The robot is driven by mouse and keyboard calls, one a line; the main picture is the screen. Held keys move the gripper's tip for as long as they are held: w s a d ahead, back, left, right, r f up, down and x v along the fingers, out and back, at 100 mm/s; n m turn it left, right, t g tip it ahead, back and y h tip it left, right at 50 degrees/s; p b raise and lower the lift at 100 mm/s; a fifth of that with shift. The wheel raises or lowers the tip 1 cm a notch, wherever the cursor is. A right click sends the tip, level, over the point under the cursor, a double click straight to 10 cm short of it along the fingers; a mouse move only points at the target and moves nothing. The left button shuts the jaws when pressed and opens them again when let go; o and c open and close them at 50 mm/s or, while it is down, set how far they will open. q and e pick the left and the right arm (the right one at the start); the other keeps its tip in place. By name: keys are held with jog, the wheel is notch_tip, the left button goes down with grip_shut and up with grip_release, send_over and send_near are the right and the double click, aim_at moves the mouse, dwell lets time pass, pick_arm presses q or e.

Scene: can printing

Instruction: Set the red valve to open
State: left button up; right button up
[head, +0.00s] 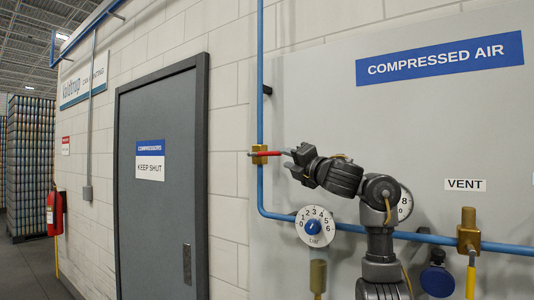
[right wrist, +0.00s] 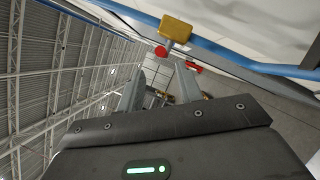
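The red valve is a red lever (head: 268,154) on a brass body (head: 259,154) on the vertical blue pipe. The lever lies level, crosswise to the pipe, pointing right. My right gripper (head: 288,158) is just right of the lever's tip, its fingers pointing left. In the right wrist view the brass body (right wrist: 176,28) and the round red lever end (right wrist: 160,50) show ahead of the fingers. The fingers (right wrist: 160,85) are apart with nothing visible between them. Whether a finger touches the lever cannot be told. My left gripper is not in view.
A dial (head: 315,226) sits below my right arm, and another gauge (head: 405,203) is partly behind it. A brass vent valve (head: 468,230) with a yellow handle is at right. A grey door (head: 162,225) and a fire extinguisher (head: 54,213) are at left.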

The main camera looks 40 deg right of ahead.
aim_at(272, 155)
jog(key=p+x, duration=0.1)
jog(key=x, duration=0.3)
jog(key=p+x, duration=0.2)
jog(key=x, duration=0.2)
jog(key=shift+w+a+f, duration=0.15)
jog(key=shift+w+f, duration=0.05)
jog(key=shift+w, duration=0.15)
jog(key=shift+p, duration=0.3)
jog(key=shift+w+d, duration=0.15)
jog(key=shift+d, duration=0.05)
grip_shut()
